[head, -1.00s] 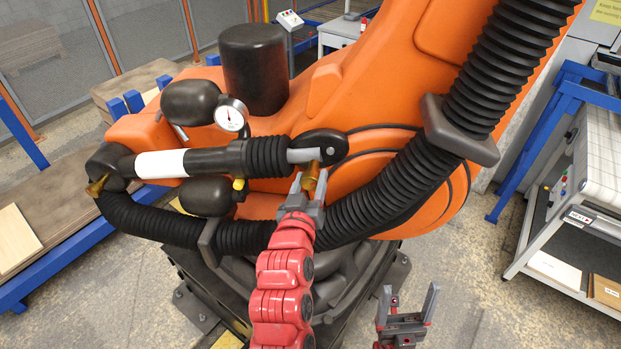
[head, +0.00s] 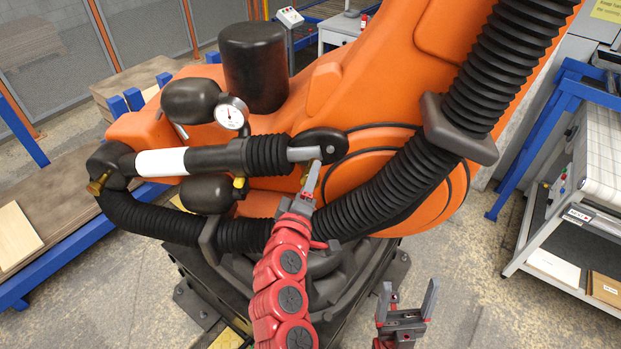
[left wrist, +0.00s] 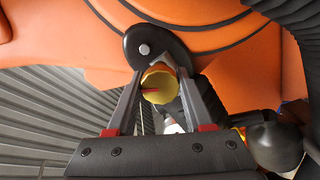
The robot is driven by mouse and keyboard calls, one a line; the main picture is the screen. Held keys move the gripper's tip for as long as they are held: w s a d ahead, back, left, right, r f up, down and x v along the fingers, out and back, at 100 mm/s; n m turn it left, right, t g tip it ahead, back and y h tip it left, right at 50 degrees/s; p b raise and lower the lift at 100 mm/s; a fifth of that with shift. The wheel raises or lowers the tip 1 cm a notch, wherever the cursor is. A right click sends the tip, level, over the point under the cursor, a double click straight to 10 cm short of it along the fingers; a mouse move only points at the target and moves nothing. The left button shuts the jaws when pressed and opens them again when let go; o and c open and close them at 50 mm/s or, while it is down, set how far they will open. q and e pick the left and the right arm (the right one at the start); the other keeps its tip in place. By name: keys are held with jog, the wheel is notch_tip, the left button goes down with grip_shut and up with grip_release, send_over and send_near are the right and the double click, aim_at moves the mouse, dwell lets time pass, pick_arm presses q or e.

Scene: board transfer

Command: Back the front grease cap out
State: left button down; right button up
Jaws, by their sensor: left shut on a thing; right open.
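The front grease cap (left wrist: 160,82) is a yellow, brass-coloured round piece with a red mark on its end face. In the left wrist view it sits between the two fingertips, just below the black rod-end joint (left wrist: 143,44). My left gripper (head: 312,172) is shut on the cap, its fingers seen nearly edge-on in the head view and hiding most of the cap. The cap is still at the joint; how far out it is I cannot tell. Another brass cap (head: 98,184) is at the cylinder's far left end. My right gripper (head: 409,290) is open and empty at the lower right.
The orange robot arm (head: 375,100) surrounds the joint. A black ribbed hose (head: 375,205) curves close to the right of my left gripper. A pressure gauge (head: 231,113) and the cylinder's white band (head: 161,163) lie to the left. Floor is clear around my right gripper.

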pick_arm(q)
jog(key=shift+n, duration=1.7)
jog(key=shift+c, duration=1.5)
grip_release()
jog(key=shift+s+f, duration=0.1)
